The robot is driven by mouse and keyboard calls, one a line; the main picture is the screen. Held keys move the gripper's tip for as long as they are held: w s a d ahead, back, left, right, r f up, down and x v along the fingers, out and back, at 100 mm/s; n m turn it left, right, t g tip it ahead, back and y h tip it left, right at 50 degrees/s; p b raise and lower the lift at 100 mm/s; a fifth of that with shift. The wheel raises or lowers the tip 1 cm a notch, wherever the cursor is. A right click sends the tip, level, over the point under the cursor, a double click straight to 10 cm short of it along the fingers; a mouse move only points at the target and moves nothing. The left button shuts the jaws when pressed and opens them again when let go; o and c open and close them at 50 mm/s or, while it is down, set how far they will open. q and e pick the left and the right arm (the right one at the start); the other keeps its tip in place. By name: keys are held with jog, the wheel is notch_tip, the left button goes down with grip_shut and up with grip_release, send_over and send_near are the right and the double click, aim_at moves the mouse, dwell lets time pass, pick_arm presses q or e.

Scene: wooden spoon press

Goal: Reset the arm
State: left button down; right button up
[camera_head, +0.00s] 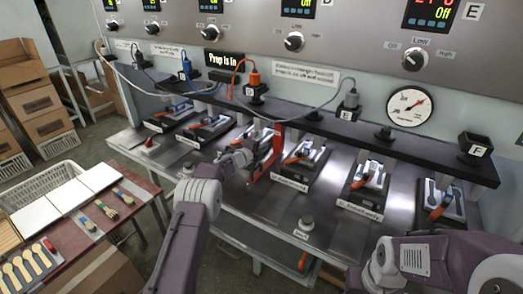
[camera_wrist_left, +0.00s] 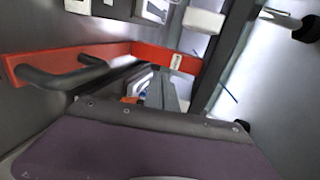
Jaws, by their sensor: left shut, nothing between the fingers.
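My left arm reaches up the middle of the head view. Its gripper (camera_head: 266,146) is shut and empty, in front of a red upright bracket (camera_head: 277,150) on the steel press bench. I cannot tell whether it touches the bracket. In the left wrist view the red bracket (camera_wrist_left: 105,62) lies across the picture, with a dark bar handle (camera_wrist_left: 60,76) at its left. Of my right arm, purple links show at the lower right of the head view; its gripper is out of view.
Several presses with orange handles, such as one press (camera_head: 368,183), line the steel bench (camera_head: 265,205) under a black shelf (camera_head: 330,125). A side table (camera_head: 70,255) at the left holds wooden spoons (camera_head: 22,268) and white boards (camera_head: 70,195). Cardboard boxes (camera_head: 35,100) stand behind it.

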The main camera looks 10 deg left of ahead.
pick_arm(q)
jog(key=d+r+t, duration=0.1)
jog(key=d+r, duration=0.2)
jog(key=r, duration=0.9)
jog(key=s+r+n+y, duration=0.1)
jog(key=s+r+n, duration=0.2)
jog(key=s+r, duration=0.3)
jog(key=s+a+f+n+g+y, duration=0.1)
jog(key=s+f+n+g, duration=0.3)
jog(key=s, duration=1)
jog(key=s+a+f+n+g+y, duration=0.1)
jog(key=s+a+f+n+g, duration=0.1)
jog(key=s+f+n+g, duration=0.3)
jog(key=s+a+f+n+g+y, duration=0.1)
jog(key=s+f+n+g, duration=0.3)
jog(key=s+f+n, duration=0.6)
jog(key=s+a+f, duration=0.1)
jog(key=s+f, duration=0.4)
jog(key=s, duration=0.9)
jog(key=shift+f+g+y, duration=0.2)
jog(key=shift+g+y, duration=0.1)
jog(key=shift+y, duration=0.1)
